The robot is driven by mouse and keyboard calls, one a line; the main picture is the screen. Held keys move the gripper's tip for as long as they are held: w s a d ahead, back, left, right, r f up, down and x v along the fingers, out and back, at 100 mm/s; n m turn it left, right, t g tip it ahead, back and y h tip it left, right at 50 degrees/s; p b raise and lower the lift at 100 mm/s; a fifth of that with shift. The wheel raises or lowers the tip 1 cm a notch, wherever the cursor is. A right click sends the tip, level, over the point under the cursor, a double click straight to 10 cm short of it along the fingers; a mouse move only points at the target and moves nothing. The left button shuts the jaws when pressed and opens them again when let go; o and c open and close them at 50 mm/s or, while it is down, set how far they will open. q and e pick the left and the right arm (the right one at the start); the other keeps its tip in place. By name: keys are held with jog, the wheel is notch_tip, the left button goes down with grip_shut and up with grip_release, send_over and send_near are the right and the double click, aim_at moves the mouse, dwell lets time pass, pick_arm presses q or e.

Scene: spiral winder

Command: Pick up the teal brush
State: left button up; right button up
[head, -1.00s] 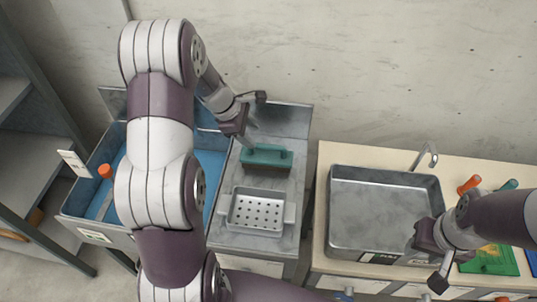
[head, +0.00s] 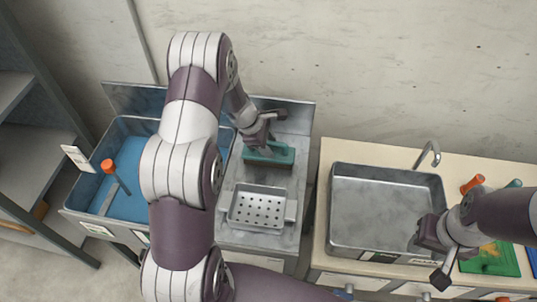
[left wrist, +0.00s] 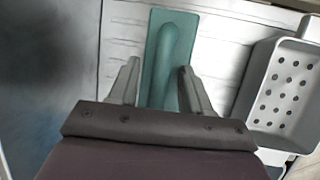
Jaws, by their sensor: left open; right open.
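The teal brush (head: 280,153) lies on the grey drainboard, behind the perforated tray. It has a teal back with a raised handle and a brown lower part. In the left wrist view the brush (left wrist: 171,40) reaches in between the two fingers. My left gripper (head: 270,143) is open over the brush, with one finger on either side of it in the left wrist view (left wrist: 158,85). I cannot tell whether the fingers touch it. My right gripper (head: 438,262) is open and empty, at the right front corner of the grey sink.
A perforated metal tray (head: 259,191) stands in front of the brush. A blue-lined basin (head: 130,205) with an orange-handled tool (head: 109,167) is at the left. An empty grey sink (head: 385,181) and a faucet (head: 432,150) are at the right. The wall rises close behind.

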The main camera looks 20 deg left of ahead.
pick_arm(q)
jog(key=shift+f, duration=0.1)
grip_shut()
notch_tip(320, 180, up, 5)
jog(key=shift+w+f, duration=0.15)
jog(key=shift+f, duration=0.05)
jog(key=s+d+r, duration=0.5)
jog(key=d+r, duration=0.1)
jog(key=d, duration=0.4)
jog(key=shift+s+d+r+b, duration=0.25)
jog(key=shift+r+b, duration=0.1)
jog(key=shift+b, duration=0.1)
jog(key=c, duration=0.7)
grip_release()
grip_shut()
